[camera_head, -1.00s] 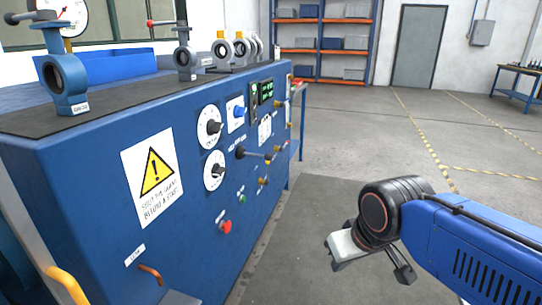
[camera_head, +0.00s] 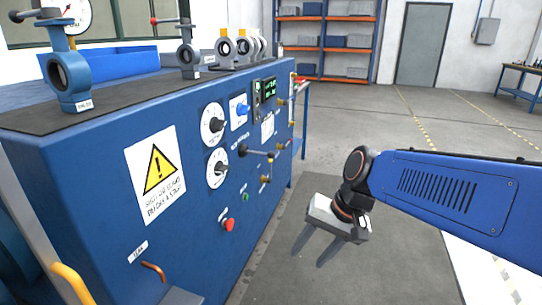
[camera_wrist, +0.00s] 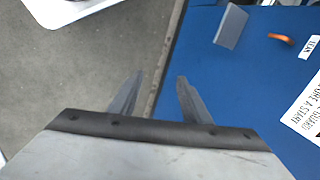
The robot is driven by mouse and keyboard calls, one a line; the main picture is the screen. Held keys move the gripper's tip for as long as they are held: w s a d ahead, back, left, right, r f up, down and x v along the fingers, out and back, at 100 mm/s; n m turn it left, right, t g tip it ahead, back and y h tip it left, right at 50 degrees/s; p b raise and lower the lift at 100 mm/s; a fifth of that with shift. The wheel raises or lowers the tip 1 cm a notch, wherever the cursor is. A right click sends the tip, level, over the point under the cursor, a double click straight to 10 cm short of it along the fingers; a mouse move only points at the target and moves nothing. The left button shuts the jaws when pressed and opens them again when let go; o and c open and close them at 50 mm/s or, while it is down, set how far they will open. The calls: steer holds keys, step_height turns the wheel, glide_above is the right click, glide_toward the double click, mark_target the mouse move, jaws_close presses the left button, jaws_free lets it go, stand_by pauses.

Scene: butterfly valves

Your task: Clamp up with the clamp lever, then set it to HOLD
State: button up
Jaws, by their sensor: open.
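A lever with a black hub and a rod (camera_head: 257,152) sticks out of the blue machine's front panel in the head view; it may be the clamp lever, but its label is too small to read. The lever's rod lies nearly level, pointing right. My gripper (camera_head: 310,257) is open and empty, with both fingers pointing down and left. It is apart from the panel, in front of and below the lever. In the wrist view my gripper (camera_wrist: 160,80) shows its two spread fingers with nothing between them. The lever is not in the wrist view.
The blue machine (camera_head: 100,235) fills the left, with dials (camera_head: 217,168), a red button (camera_head: 228,224) and small brass-coloured fittings. An orange handle (camera_wrist: 281,38) and a grey plate (camera_wrist: 231,26) protrude lower down.

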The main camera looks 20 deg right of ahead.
steer(key=w+a+r+m+y, duration=0.1)
steer(key=w+a+m+y, duration=0.25)
steer(key=w+m, duration=0.35)
steer(key=m+t+y, duration=0.5)
steer(key=m+t, duration=0.6)
steer(key=m, duration=0.6)
glide_toward(271, 154)
steer(key=x, duration=0.7)
steer(key=d+x, duration=0.1)
steer(key=x, duration=0.3)
steer(key=shift+w+f, duration=0.4)
